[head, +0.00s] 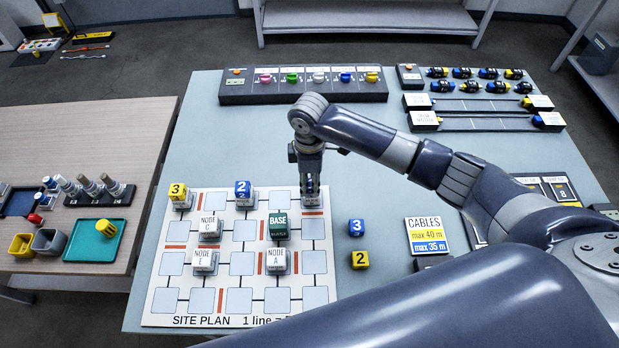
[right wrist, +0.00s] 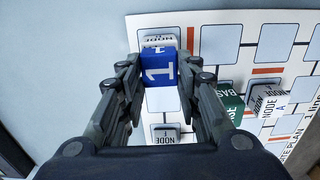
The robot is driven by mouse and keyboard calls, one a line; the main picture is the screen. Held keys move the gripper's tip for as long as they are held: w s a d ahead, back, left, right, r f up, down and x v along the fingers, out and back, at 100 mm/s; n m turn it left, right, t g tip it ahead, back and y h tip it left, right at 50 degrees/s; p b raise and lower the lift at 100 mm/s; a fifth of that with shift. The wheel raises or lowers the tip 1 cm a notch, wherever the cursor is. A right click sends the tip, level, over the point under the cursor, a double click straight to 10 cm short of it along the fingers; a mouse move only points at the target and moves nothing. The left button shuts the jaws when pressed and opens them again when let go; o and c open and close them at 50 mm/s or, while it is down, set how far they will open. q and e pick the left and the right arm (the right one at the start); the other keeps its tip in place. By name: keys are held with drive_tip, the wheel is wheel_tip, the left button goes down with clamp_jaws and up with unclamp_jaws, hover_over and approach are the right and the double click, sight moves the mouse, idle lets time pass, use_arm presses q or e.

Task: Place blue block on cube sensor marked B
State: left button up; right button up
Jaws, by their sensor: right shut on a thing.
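My right gripper (head: 311,178) points down over the far right cell of the site plan board. It is shut on a blue block marked 1 (right wrist: 158,70), held between the fingertips in the right wrist view. A white NODE cube (right wrist: 160,41) shows just beyond the block there; its letter is not readable. In the head view the gripper hides most of the block and cube. I cannot tell whether the block touches the cube. My left gripper is not in view.
The board (head: 185,318) holds cubes NODE C (head: 210,227), NODE E (head: 205,261), NODE A (head: 276,261) and a green BASE (head: 278,227). A blue block 2 (head: 243,189) and a yellow block 3 (head: 178,191) stand along its far row. Blue 3 (head: 356,228) and yellow 2 (head: 360,260) lie right of it.

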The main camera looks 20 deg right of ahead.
sight(309, 184)
drive_tip(key=shift+f, duration=0.3)
drive_tip(key=shift+f, duration=0.1)
drive_tip(key=o, duration=0.9)
wheel_tip(309, 184, up, 12)
drive_tip(key=b, duration=0.1)
drive_tip(key=shift+b, duration=0.3)
